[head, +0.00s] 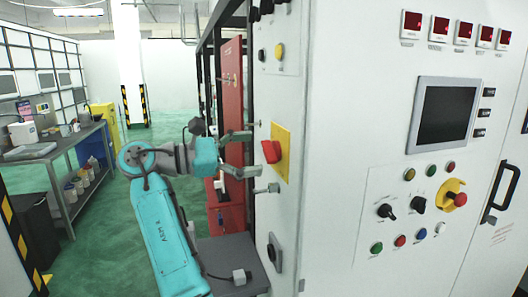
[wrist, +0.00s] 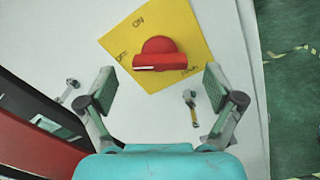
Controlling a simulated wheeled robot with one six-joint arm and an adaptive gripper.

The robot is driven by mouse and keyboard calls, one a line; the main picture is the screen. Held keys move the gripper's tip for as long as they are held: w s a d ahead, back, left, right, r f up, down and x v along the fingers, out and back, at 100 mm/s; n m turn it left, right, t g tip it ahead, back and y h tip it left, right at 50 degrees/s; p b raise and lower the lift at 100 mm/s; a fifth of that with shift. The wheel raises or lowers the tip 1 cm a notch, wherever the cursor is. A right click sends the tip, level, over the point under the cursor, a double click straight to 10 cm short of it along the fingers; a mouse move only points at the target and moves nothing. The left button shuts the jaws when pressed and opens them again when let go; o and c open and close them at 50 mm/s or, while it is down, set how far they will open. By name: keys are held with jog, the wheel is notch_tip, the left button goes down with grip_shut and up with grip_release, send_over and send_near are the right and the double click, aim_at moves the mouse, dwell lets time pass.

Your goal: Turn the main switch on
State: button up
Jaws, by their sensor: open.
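The main switch is a red rotary knob (head: 270,152) on a yellow plate (head: 282,138), fixed to the side face of the white cabinet. In the wrist view the red knob (wrist: 158,53) has a bar-shaped grip lying across the picture. The yellow plate (wrist: 185,28) carries an ON label at the top and an OFF label to the left of the knob. The bar's left end is nearer OFF. My gripper (head: 244,154) faces the knob, open and empty. In the wrist view its fingers (wrist: 159,87) stand left and right below the knob, apart from it.
Small metal latches stick out of the cabinet side below the plate, one (wrist: 192,106) close to the right finger. The cabinet front (head: 400,200) holds a screen and several buttons. A red cabinet (head: 232,100) stands behind my gripper. A workbench (head: 60,150) is at the left.

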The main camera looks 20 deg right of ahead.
aim_at(264, 152)
jog(key=shift+d, duration=1.5)
jog(key=c, duration=1.1)
jog(key=shift+c, duration=0.2)
jog(key=shift+m, duration=0.3)
jog(key=m, duration=0.5)
jog(key=shift+f+m, duration=0.1)
jog(key=shift+m, duration=0.2)
jog(key=m, duration=0.5)
jog(key=shift+f+m, duration=0.1)
jog(key=shift+m, duration=0.3)
